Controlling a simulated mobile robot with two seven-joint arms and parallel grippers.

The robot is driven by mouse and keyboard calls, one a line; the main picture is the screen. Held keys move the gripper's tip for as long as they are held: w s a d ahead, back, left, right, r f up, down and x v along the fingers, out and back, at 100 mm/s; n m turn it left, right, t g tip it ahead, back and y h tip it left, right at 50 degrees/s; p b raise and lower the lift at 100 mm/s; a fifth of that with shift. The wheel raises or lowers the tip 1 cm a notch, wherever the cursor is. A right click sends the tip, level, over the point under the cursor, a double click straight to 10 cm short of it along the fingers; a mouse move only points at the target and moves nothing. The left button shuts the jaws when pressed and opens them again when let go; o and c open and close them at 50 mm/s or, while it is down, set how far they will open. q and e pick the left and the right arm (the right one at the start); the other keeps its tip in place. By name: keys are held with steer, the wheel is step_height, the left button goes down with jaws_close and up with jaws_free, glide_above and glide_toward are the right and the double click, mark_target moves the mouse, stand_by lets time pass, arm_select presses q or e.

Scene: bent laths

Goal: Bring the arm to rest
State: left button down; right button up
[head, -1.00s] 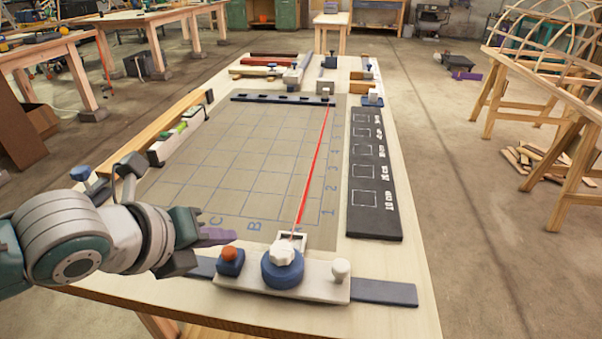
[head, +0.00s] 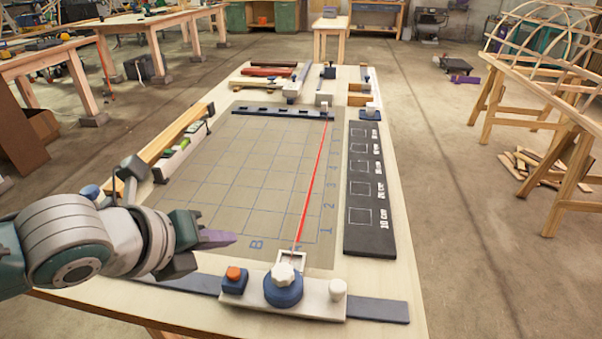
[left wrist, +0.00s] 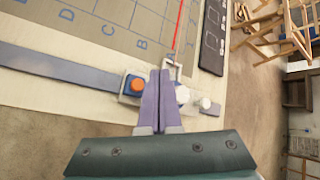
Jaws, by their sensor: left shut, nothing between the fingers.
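My left gripper (head: 218,238) reaches in from the left of the head view, over the near left part of the bench. Its purple fingers are shut with nothing between them, and they also show in the left wrist view (left wrist: 160,98). In the head view they point right, toward a white clamp block (head: 312,294) with a blue and white knob (head: 283,286) and an orange button (head: 234,273). The fingers appear apart from the block. My right gripper is not in view.
A gridded mat (head: 240,165) with a red line (head: 313,185) covers the bench middle. A black board with marked squares (head: 370,190) lies at its right. A dark strip (head: 376,311) runs along the near edge. A wooden bar and tray (head: 172,145) lie at the left.

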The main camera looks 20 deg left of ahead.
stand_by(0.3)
arm_select(q)
steer(key=s+d+r+n+g, duration=0.3)
steer(key=s+n, duration=0.7)
steer(key=n, duration=0.3)
steer(key=s+d+r+n+g, duration=0.3)
steer(key=s+n, duration=0.7)
steer(key=n, duration=0.3)
step_height(320, 180, up, 37)
steer(key=p, duration=3.7)
steer(key=shift+w+r+y, duration=0.15)
steer(key=shift+r+y, duration=0.05)
steer(key=shift+y, duration=0.1)
